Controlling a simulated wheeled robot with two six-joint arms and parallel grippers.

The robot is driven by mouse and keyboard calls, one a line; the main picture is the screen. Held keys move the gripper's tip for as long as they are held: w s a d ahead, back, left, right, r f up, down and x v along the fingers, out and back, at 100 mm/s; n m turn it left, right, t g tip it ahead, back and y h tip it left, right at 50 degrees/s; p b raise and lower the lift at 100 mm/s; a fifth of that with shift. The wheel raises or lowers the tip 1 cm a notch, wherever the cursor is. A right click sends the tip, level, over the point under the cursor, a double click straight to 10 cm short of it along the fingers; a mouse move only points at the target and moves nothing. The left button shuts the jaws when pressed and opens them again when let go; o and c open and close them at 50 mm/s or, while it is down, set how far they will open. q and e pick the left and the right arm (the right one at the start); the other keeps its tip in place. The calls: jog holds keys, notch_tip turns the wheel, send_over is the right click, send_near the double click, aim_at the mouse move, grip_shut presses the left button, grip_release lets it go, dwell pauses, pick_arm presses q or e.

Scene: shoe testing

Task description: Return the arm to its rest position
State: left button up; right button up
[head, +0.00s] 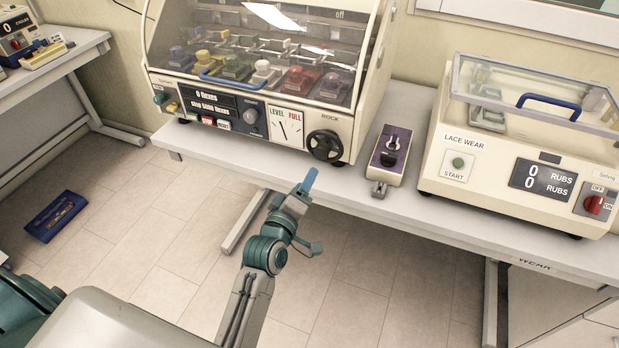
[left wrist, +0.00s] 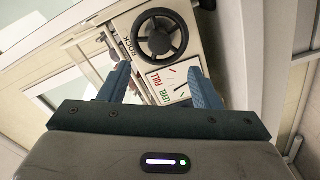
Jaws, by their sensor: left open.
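My left gripper (head: 312,214) is in front of the bench edge, over the floor in the head view. Its two blue fingers are spread apart and nothing is between them. In the left wrist view the open fingers (left wrist: 158,72) frame the front of the flex machine, with its black hand wheel (left wrist: 160,36) and level gauge (left wrist: 172,82) beyond them. The gripper appears apart from the machine. My left arm reaches up from the bottom of the head view. My right gripper is not in view.
The flex machine (head: 230,132) stands on the bench (head: 400,209). A small purple-topped device (head: 391,150) and the lace wear machine (head: 455,145) stand to its right. A blue box (head: 56,216) lies on the floor at left. A side table (head: 55,55) stands at far left.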

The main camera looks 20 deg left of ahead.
pick_arm(q)
jog(key=shift+s, duration=0.15)
jog(key=shift+f, duration=0.1)
dwell(0.3)
jog(key=s+a+f+m+g+b, duration=0.1)
jog(key=s+f+m+g, duration=0.15)
jog(key=f, duration=1.15)
jog(key=s+f+m+g, duration=0.2)
jog(key=s+f+g, duration=0.15)
jog(key=f, duration=0.95)
jog(key=s+a+f+m+g+b, duration=0.15)
jog(key=s+f, duration=0.25)
jog(key=f, duration=1)
jog(key=s+a+f+m+g, duration=0.2)
jog(key=s+f+g, duration=0.1)
jog(key=s+f, duration=0.55)
jog(key=s+a+f+m+g, duration=0.2)
jog(key=s+f+g, duration=0.1)
jog(key=s+f, duration=0.6)
jog(key=s+a+f+m+g+b, duration=0.1)
jog(key=s+a+f, duration=0.1)
jog(key=s, duration=0.7)
jog(key=s+a+f+m+g+y, duration=0.1)
jog(key=s+f, duration=0.4)
jog(key=s, duration=0.5)
jog(key=shift+s+a+m+g+b, duration=0.25)
jog(key=shift+a+m+g+b, duration=0.1)
jog(key=shift+a+g, duration=0.4)
